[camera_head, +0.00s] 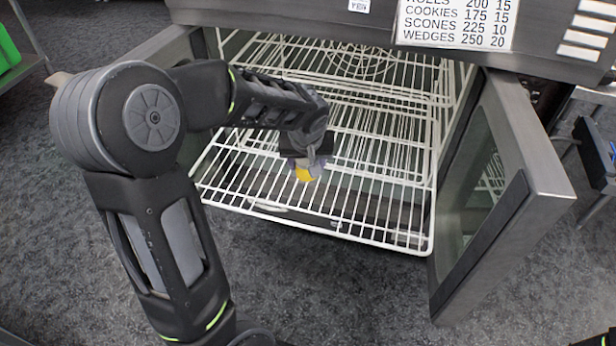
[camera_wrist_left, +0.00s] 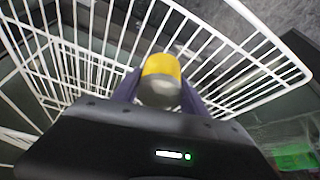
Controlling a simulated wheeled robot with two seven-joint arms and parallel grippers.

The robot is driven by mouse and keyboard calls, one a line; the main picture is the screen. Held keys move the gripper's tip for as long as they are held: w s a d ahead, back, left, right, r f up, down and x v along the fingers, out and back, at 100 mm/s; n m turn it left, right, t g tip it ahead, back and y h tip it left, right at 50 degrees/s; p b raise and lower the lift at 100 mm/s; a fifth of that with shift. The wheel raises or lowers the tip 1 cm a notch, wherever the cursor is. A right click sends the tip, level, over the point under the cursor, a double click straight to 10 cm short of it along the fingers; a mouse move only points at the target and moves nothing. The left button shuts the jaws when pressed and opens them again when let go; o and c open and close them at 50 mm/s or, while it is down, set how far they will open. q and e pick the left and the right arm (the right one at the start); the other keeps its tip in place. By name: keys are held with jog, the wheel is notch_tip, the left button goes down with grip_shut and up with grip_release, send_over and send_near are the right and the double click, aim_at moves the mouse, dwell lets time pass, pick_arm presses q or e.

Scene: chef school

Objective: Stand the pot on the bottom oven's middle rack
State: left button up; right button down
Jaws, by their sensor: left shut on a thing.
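My left gripper (camera_head: 306,165) is over the pulled-out front part of a white wire rack (camera_head: 395,238) in the open oven. It is shut on a small round thing, yellow and grey, which I take for the pot (camera_head: 304,175). In the left wrist view the pot (camera_wrist_left: 160,80) sits between the two fingers (camera_wrist_left: 158,92), with rack wires around and behind it. I cannot tell whether it touches the rack. The gripper hides part of the pot in the head view. My right gripper is not in view.
The right oven door (camera_head: 525,170) stands open beside the rack; the left door (camera_head: 150,48) is open too. The oven front with a printed chart (camera_head: 455,22) overhangs the opening. More wire racks show deeper inside. The visible rack is otherwise bare.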

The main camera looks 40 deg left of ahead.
aim_at(307, 176)
pick_arm(q)
jog(key=shift+f+b, duration=0.65)
jog(key=shift+f, duration=1.8)
jog(key=shift+f, duration=0.15)
jog(key=shift+f+b, duration=0.1)
jog(key=shift+b, duration=0.2)
jog(key=o, duration=1.5)
jog(key=shift+r+p, duration=0.4)
jog(key=shift+p, duration=0.05)
jog(key=p+v, duration=0.2)
jog(key=v, duration=0.9)
jog(key=shift+s+d+r, duration=0.2)
jog(key=shift+d+r, duration=0.05)
jog(key=shift+r, duration=0.05)
